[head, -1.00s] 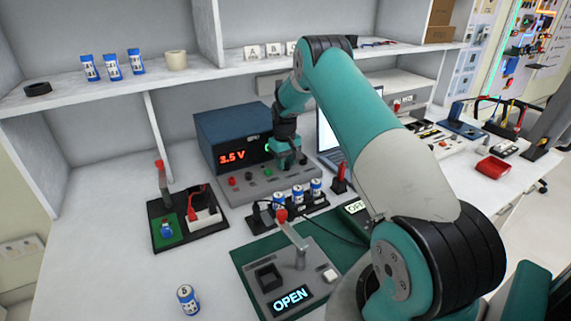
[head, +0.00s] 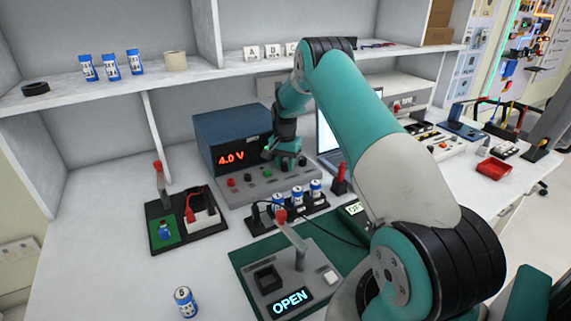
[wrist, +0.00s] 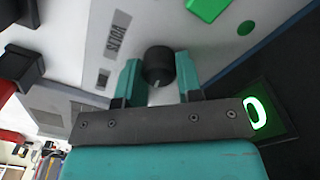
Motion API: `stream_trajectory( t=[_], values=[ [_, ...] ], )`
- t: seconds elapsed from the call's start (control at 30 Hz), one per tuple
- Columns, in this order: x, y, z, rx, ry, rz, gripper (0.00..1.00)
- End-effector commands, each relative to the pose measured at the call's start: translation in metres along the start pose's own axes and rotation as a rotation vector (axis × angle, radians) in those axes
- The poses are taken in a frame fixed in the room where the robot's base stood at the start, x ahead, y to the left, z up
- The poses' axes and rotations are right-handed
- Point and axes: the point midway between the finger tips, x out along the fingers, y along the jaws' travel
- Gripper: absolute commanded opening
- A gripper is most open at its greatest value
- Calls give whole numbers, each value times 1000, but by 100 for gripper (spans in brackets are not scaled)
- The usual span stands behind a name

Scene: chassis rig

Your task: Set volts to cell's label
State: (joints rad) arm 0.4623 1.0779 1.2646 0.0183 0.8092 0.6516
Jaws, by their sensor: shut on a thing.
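The blue power supply (head: 222,130) stands at the back of the bench, and its red display (head: 231,158) reads 4.0 V. My gripper (wrist: 158,75) is shut on a black knob (wrist: 158,62) beside a VOLTS label (wrist: 120,35) in the wrist view. In the head view my gripper (head: 285,155) is at the supply's front and hides the knob. A blue-and-white cell (head: 185,301) stands upright at the front left; its label mark is too small to read surely. Another blue cell (head: 165,231) is on the green pad of the black fixture (head: 157,245).
Several cells (head: 297,195) stand in a black rack in front of the supply. A lever fixture with an OPEN display (head: 291,302) sits on a green mat. Three cells (head: 111,67) stand on the shelf.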

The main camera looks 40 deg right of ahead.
Motion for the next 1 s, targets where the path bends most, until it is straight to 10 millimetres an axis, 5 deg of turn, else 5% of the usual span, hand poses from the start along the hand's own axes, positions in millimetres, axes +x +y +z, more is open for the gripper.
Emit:
stream_trajectory(
  t=[0.4, 1.0],
  values=[
    [0, 1, -1, 252, -3, 0, 10],
    [0, 2, -1, 315, -4, 0, 10]
  ],
)
